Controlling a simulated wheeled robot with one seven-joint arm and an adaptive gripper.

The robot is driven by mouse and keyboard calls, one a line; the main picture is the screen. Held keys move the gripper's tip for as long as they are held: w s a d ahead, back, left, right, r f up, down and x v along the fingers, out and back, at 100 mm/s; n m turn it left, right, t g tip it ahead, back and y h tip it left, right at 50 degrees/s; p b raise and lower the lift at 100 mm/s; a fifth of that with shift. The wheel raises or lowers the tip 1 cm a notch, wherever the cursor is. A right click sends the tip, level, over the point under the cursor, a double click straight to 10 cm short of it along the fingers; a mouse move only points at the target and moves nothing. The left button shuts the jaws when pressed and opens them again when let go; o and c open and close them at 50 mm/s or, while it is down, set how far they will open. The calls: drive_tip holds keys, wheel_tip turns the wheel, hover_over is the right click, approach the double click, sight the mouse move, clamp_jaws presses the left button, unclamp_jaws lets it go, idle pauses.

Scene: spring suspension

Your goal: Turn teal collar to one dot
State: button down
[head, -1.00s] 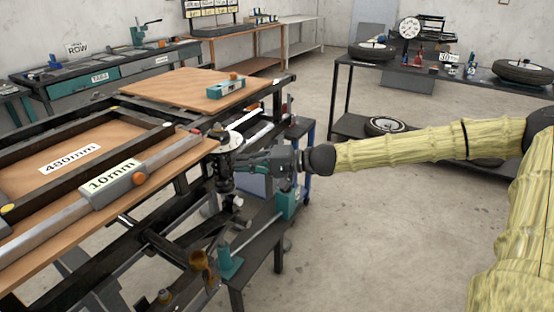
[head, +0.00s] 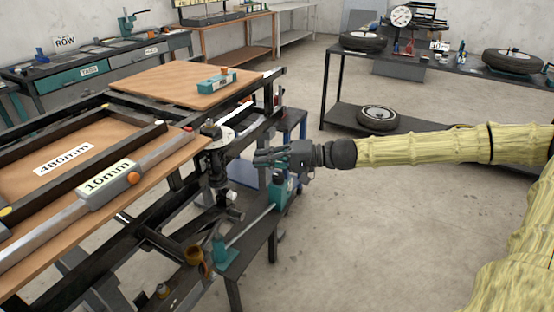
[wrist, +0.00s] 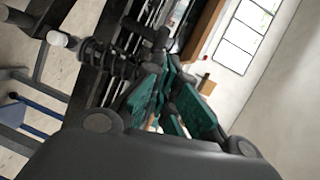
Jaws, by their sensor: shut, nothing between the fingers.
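A dark upright spring unit (head: 217,172) stands at the frame's corner, with a pale round marked plate (head: 222,137) near its top. Its black coils (wrist: 104,56) also show in the wrist view at upper left. I cannot make out a teal collar or any dots on it. My gripper (head: 257,157) has dark teal fingers and points left toward the unit, a short gap to its right. In the wrist view my fingers (wrist: 163,80) come together with nothing held between them.
A wooden board labelled 480mm (head: 85,150) and a gauge labelled 10mm (head: 108,184) lie left of the unit. A teal clamp and rod (head: 226,255) sit below on a dark bench. A tyre table (head: 420,72) stands behind at right. Open floor lies at lower right.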

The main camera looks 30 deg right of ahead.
drive_tip(key=s+d+p, duration=0.2)
drive_tip(key=s+p, duration=0.1)
drive_tip(key=shift+s+r, duration=0.15)
drive_tip(key=shift+r, duration=0.25)
drive_tip(key=shift+s+f, duration=0.1)
drive_tip(key=shift+s, duration=0.15)
idle(0.5)
drive_tip(key=s+a+f+g+h, duration=0.1)
drive_tip(key=s+f+g+h, duration=0.4)
drive_tip(key=f, duration=0.8)
drive_tip(key=s+a+f+g+h, duration=0.15)
drive_tip(key=s+f+h, duration=0.5)
drive_tip(key=f, duration=0.75)
drive_tip(key=s+a+f+n+g, duration=0.1)
drive_tip(key=s+a+f, duration=0.2)
drive_tip(key=s, duration=0.4)
drive_tip(key=s+a+f+n+g+h, duration=0.1)
drive_tip(key=s+a+f+n, duration=0.1)
drive_tip(key=s+f, duration=0.4)
drive_tip(key=s+a+f+n+g, duration=0.1)
drive_tip(key=s+a+f, duration=0.3)
drive_tip(key=s, duration=0.5)
drive_tip(key=shift+f+n, duration=0.4)
drive_tip(key=shift+n, duration=0.3)
